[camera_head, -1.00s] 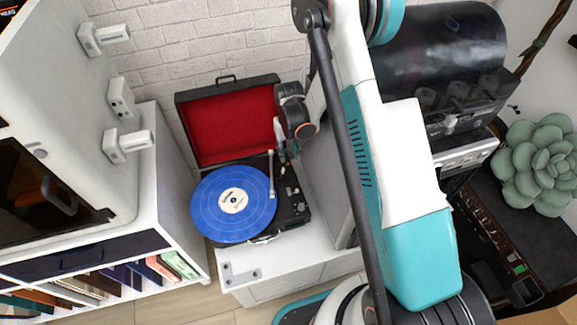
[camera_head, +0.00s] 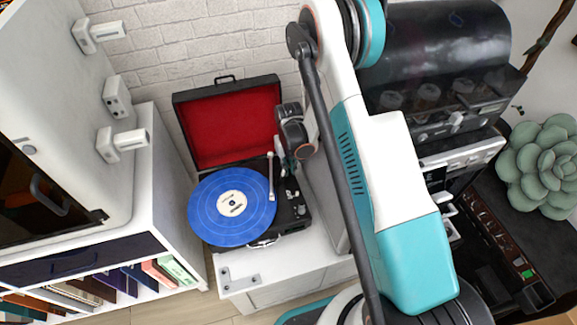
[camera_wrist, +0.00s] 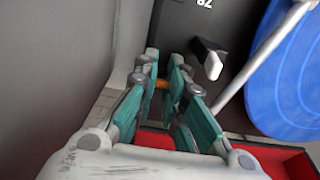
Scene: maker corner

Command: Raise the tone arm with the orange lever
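The record player has a black deck (camera_head: 292,211), an open red-lined lid (camera_head: 231,124) and a blue record (camera_head: 232,206). Its silver tone arm (camera_head: 271,178) lies along the record's right side, and it also shows in the wrist view (camera_wrist: 265,52). My gripper (camera_head: 285,168) is low over the deck, right of the tone arm. In the wrist view, the orange lever (camera_wrist: 162,84) shows in the narrow gap between my teal fingers (camera_wrist: 164,68). I cannot tell whether they touch it. The fingers partly hide the lever.
A white-tipped black part (camera_wrist: 208,60) stands close to the right of my fingers. The lid is behind my gripper. A white cabinet (camera_head: 250,278) bears the player. A black coffee machine (camera_head: 440,70) stands at the right and a white shelf unit (camera_head: 160,200) at the left.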

